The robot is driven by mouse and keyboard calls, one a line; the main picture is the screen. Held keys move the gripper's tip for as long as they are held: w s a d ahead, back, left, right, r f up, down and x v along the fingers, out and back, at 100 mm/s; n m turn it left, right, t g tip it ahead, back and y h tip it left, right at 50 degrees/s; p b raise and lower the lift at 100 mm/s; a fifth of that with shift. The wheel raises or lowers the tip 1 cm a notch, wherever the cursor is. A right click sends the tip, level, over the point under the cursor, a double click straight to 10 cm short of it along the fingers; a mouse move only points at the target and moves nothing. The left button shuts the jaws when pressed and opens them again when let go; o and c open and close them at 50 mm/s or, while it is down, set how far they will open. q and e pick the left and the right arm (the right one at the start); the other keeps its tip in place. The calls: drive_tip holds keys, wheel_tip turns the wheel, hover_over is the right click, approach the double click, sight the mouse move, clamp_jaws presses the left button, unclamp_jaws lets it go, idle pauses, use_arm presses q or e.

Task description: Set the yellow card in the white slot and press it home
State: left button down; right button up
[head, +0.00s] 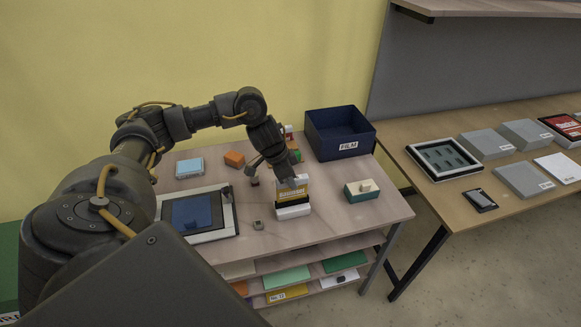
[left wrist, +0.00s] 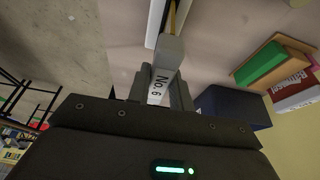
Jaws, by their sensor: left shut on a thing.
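The yellow card (head: 289,193) stands upright at the middle of the table, directly over the white slot (head: 293,212). My left gripper (head: 285,178) comes down from above and is shut on the card's top. In the left wrist view the fingers (left wrist: 162,90) grip a grey top piece (left wrist: 168,52) marked "No. 6". A thin yellow edge (left wrist: 172,18) shows beyond it, beside the white slot (left wrist: 154,22). The card's lower edge is hidden, so I cannot tell how deep it sits. My right gripper is not in view.
A dark blue "FILM" box (head: 338,133) stands at the back right. A green-and-white block (head: 362,191) is to the right. A framed panel with a blue sheet (head: 193,211) lies left. An orange block (head: 234,159) and light blue box (head: 189,167) stand behind.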

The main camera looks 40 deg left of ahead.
use_arm(q)
drive_tip(key=shift+f, duration=0.55)
drive_tip(key=c, duration=1.2)
unclamp_jaws()
drive_tip(key=shift+o, duration=0.2)
drive_tip(key=p+v, duration=0.8)
drive_tip(key=shift+s, duration=0.1)
